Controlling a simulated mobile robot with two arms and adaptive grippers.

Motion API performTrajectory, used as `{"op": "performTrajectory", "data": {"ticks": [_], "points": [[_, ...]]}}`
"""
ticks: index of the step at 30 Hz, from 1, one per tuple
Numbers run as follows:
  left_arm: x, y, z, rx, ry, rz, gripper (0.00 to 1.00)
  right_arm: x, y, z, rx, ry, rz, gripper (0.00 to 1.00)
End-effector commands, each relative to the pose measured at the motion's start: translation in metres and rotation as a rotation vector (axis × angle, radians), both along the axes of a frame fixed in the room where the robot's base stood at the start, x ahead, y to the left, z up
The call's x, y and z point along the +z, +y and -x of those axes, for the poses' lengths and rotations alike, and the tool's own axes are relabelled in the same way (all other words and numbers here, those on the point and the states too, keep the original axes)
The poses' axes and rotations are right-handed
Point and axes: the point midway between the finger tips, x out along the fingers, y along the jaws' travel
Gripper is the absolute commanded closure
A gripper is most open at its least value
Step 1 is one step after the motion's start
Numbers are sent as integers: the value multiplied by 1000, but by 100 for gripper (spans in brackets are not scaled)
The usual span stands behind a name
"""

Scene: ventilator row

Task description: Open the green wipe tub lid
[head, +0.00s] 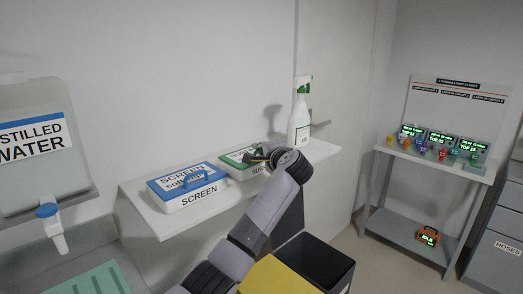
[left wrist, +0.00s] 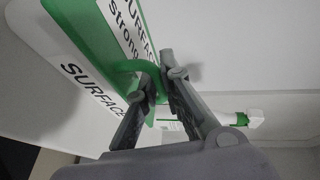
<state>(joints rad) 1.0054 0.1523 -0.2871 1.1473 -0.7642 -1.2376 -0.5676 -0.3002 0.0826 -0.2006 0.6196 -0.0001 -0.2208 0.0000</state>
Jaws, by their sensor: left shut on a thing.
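The green-lidded wipe tub (head: 238,174) stands on the wall shelf, marked SURFACE in the left wrist view (left wrist: 85,88). Its green lid (head: 236,155) looks closed down on the white body; part of it is hidden by my gripper. The lid carries a green loop handle (left wrist: 128,68). My left gripper (head: 256,157) reaches the tub from the right. In the left wrist view its fingers (left wrist: 158,84) are shut on the green handle. My right gripper is not in view.
A blue-lidded SCREEN tub (head: 190,198) stands left of the green one on the shelf (head: 150,215). A spray bottle (head: 299,122) stands to the right. A dark bin (head: 322,262) is below. A grey bench (head: 430,163) with small coloured items is at far right.

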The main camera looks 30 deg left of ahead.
Motion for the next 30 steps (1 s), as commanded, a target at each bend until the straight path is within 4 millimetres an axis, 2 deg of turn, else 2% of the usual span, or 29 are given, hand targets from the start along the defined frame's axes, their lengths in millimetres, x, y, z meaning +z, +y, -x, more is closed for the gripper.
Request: {"op": "performTrajectory", "data": {"ticks": [17, 23, 30], "points": [[1, 0, 0, 0, 5, 7, 100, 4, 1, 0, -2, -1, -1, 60], [12, 1, -1, -1, 25, 61, 100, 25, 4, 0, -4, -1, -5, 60], [36, 10, -4, 1, 76, 216, 100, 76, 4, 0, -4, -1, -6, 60]]}}
